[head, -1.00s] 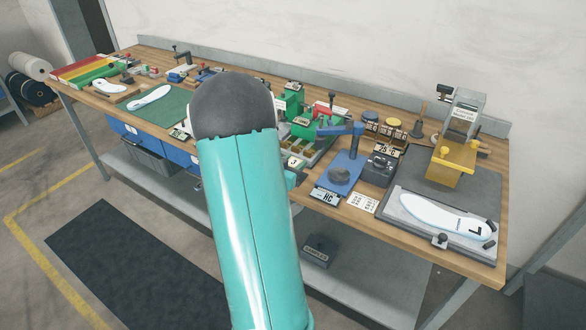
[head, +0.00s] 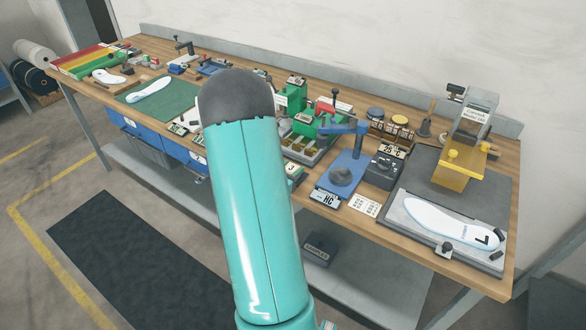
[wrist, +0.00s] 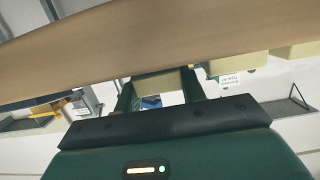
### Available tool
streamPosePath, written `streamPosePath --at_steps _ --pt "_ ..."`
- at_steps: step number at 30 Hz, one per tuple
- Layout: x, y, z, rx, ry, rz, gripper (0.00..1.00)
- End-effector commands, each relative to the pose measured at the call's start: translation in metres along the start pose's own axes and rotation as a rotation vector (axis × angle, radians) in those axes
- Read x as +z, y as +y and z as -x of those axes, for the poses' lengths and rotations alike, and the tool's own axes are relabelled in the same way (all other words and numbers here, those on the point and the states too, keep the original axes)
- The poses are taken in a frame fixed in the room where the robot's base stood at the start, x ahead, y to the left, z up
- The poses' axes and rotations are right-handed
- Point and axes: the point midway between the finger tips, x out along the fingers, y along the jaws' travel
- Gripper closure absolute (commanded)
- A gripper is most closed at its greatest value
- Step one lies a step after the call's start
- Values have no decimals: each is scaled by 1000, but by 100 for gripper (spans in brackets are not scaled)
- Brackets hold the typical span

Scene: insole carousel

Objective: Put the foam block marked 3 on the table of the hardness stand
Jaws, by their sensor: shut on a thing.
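In the wrist view my gripper (wrist: 155,88) is shut on a pale yellowish foam block (wrist: 152,82), seen between the two dark fingers. I cannot read a mark on it. In the head view my own arm hides the gripper and the block. The hardness stand (head: 352,160) is blue, right of my arm on the bench, with an overhanging blue arm. Its round grey table (head: 341,176) is bare. A readout marked HC (head: 327,198) stands in front of it.
A dark box (head: 383,172) stands right of the stand, with a printed card (head: 364,205) in front. A compartmented tray (head: 305,149) lies to its left. A yellow press (head: 462,165) and white insole (head: 440,220) are farther right. The wrist view shows other pale blocks (wrist: 240,66).

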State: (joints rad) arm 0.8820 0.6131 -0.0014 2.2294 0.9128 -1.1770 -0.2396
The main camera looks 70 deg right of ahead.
Motion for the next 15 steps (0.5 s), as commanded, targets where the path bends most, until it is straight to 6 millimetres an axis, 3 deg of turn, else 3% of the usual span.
streamPosePath --at_steps 15 --pt "13 0 5 4 1 -1 81"
